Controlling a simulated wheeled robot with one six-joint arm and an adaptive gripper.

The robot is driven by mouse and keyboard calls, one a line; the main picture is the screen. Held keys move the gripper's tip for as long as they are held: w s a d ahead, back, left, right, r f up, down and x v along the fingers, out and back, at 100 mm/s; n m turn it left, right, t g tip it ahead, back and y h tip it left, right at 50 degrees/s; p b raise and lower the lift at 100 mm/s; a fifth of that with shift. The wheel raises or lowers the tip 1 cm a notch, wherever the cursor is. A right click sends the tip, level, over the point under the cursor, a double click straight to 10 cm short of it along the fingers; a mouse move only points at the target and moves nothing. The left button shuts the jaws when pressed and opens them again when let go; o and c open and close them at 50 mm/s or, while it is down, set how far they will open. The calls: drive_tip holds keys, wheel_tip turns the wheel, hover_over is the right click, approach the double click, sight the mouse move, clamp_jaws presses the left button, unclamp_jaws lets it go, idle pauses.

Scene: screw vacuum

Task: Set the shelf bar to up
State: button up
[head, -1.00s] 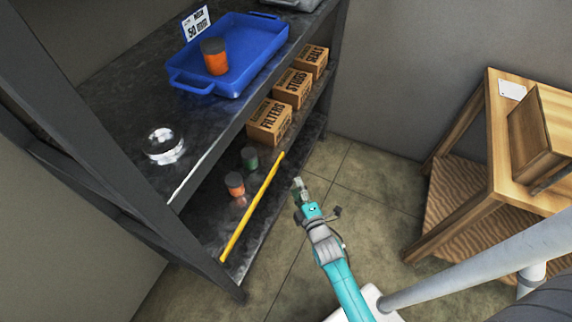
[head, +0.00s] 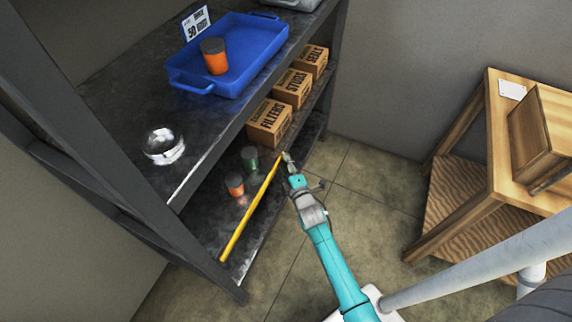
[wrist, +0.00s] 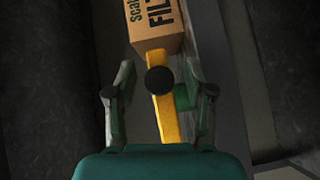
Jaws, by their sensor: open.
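The yellow shelf bar (head: 250,212) slants along the front of the lower shelf in the head view, with its far end near my gripper (head: 288,157). In the wrist view the bar (wrist: 165,112) runs between the two open fingers of my gripper (wrist: 161,95), and a dark round knob (wrist: 160,80) shows on it. The fingers are apart on either side of the bar, and I cannot tell whether either one touches it. In the head view the bar's far tip is close to the gripper and partly hard to make out.
A box marked FILTERS (head: 269,122) stands just beyond the bar's far end, with more boxes behind it. An orange jar (head: 234,184) and a green jar (head: 250,158) stand behind the bar. A blue tray (head: 262,45) is above. The floor at right is clear up to a wooden table (head: 510,180).

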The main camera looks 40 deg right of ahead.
clamp_jaws()
drive_tip(key=shift+r, duration=0.1)
